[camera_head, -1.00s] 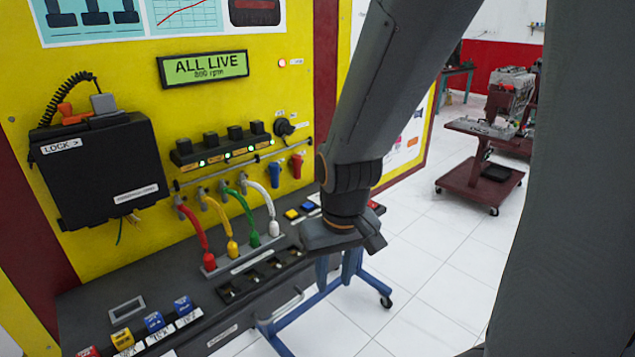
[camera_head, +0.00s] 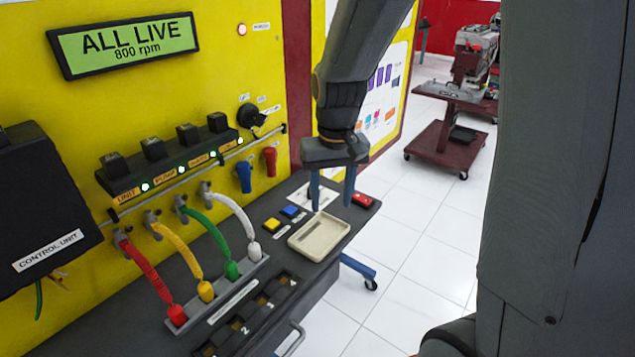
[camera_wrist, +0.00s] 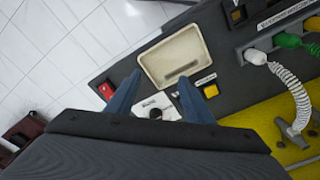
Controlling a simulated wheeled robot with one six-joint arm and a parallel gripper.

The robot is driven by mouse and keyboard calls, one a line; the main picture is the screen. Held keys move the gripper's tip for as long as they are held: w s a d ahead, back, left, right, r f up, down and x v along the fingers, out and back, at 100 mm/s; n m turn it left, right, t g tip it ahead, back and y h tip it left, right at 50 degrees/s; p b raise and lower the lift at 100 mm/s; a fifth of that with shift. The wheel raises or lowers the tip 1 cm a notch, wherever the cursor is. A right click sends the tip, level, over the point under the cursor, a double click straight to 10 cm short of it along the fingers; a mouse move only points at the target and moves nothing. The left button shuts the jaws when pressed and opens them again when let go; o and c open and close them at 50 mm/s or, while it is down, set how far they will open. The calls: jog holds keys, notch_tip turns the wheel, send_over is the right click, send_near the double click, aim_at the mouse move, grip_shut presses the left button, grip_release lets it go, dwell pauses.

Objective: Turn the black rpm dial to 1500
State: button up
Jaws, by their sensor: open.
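A black round knob (camera_head: 250,114) sits on the yellow panel, right of the row of black switches; its small labels are too small to read. A white plate (camera_head: 322,193) lies on the dark console under my gripper. In the wrist view this plate (camera_wrist: 168,104) carries a small dark round part (camera_wrist: 155,113) between my fingers. I cannot tell which of the two is the rpm dial, nor read a pointer. The display (camera_head: 125,44) reads "ALL LIVE 800 rpm". My gripper (camera_head: 331,203) points down, open and empty, above the plate; its fingers (camera_wrist: 160,95) show apart.
A beige tray (camera_head: 319,236) lies beside the plate, with yellow (camera_head: 271,225) and blue (camera_head: 290,211) buttons and a red block (camera_head: 362,200) near. Coloured plugs with coiled leads (camera_head: 205,291) stand left. Blue (camera_head: 244,176) and red (camera_head: 270,160) levers hang below the knob.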

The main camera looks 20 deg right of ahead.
jog(key=shift+m+g, duration=0.4)
jog(key=shift+m, duration=0.2)
jog(key=w, duration=0.9)
jog(key=w+r, duration=0.1)
jog(key=w, duration=0.4)
jog(key=shift+b, duration=0.4)
jog(key=shift+w+f, duration=0.15)
jog(key=shift+w, duration=0.1)
notch_tip(320, 180, down, 7)
jog(key=shift+a+f+p, duration=0.1)
jog(key=shift+f+p, duration=0.1)
jog(key=shift+p, duration=0.8)
jog(key=c, duration=1)
